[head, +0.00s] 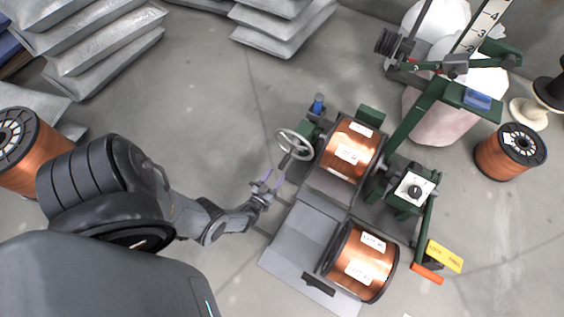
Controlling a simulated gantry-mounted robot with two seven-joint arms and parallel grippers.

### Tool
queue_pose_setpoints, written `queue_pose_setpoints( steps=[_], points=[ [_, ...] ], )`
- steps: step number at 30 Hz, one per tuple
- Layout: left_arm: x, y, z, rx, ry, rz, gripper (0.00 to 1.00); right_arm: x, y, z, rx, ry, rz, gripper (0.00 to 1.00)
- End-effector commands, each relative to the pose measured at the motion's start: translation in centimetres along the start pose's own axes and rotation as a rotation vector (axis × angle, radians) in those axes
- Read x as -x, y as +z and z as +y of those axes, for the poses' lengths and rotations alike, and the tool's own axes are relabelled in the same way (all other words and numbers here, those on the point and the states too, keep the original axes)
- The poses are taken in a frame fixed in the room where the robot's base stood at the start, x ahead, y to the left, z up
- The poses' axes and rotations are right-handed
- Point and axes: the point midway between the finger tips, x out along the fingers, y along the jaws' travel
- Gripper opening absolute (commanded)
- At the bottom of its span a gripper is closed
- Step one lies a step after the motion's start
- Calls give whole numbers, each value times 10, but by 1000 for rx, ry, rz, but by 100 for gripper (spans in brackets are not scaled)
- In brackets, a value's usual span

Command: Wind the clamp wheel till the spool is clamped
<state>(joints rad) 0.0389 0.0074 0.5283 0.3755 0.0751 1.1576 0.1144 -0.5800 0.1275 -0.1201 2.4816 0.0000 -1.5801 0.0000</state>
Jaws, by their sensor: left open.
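The clamp wheel (294,144) is a grey spoked handwheel at the left end of the green winding machine, near the middle of the head view. A copper spool (351,148) with white labels sits in the machine, just right of the wheel. My left gripper (270,179) is open and empty, just below and left of the wheel, with its fingers pointing up toward it. It looks apart from the rim, though the exact gap is hard to judge. Whether the spool's ends are pressed tight cannot be made out. My right gripper is not in view.
A second copper spool (358,262) lies on the grey ramp plate (301,233) in front. A control box (414,188) and an orange-tipped lever (427,274) stand right of the machine. Stacked grey sacks (105,45) lie upper left. Floor left of the wheel is clear.

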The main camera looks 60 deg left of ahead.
Motion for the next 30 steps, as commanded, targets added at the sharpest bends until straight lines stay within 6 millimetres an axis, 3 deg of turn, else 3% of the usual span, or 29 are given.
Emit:
queue_pose_setpoints(
  steps=[6, 12, 25, 30],
  points=[
    [-36, 1, 0, 0, 1, 3, 53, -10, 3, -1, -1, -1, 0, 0],
    [-55, 1, 0, 0, 1, 0, 53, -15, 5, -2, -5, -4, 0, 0],
    [-63, 0, 0, 0, 1, 0, 53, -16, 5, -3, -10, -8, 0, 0],
    [-62, 0, 0, 0, 1, 0, 28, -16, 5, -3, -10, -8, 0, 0]
  ],
)
